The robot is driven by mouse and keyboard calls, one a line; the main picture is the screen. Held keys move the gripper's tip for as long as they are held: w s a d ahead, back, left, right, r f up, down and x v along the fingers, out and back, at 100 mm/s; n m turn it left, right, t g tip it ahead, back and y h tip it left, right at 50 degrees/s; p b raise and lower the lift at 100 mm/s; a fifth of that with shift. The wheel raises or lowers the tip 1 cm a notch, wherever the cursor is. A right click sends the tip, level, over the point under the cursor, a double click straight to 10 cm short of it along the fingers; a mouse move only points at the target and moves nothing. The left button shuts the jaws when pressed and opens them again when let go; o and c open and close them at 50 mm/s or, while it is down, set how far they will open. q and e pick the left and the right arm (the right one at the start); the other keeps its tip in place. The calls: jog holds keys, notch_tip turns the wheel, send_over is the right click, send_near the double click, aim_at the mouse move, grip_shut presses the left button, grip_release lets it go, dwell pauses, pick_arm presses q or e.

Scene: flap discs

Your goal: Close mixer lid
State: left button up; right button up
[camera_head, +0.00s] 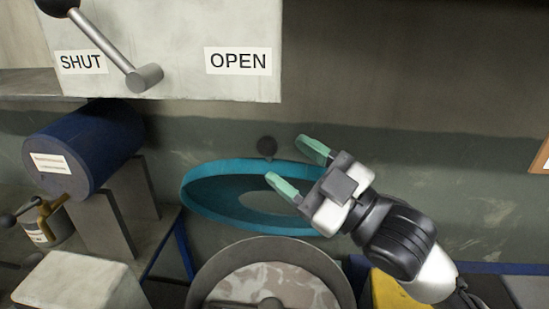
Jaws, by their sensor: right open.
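A round teal lid (190,194) with a raised rim and dark inside stands tilted open at the middle, against the back wall. My left gripper is out of view.
A pale box (180,60) with a lever and SHUT and OPEN labels hangs at the top left. A dark blue drum (88,150) stands on grey supports at the left, near a small labelled can (42,226). A pale block (80,285) is at the lower left.

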pick_arm(q)
jog(key=shift+p, duration=0.4)
pick_arm(e)
jog(key=v, duration=0.6)
jog(key=shift+s+d, duration=0.25)
jog(key=shift+w+f, duration=0.15)
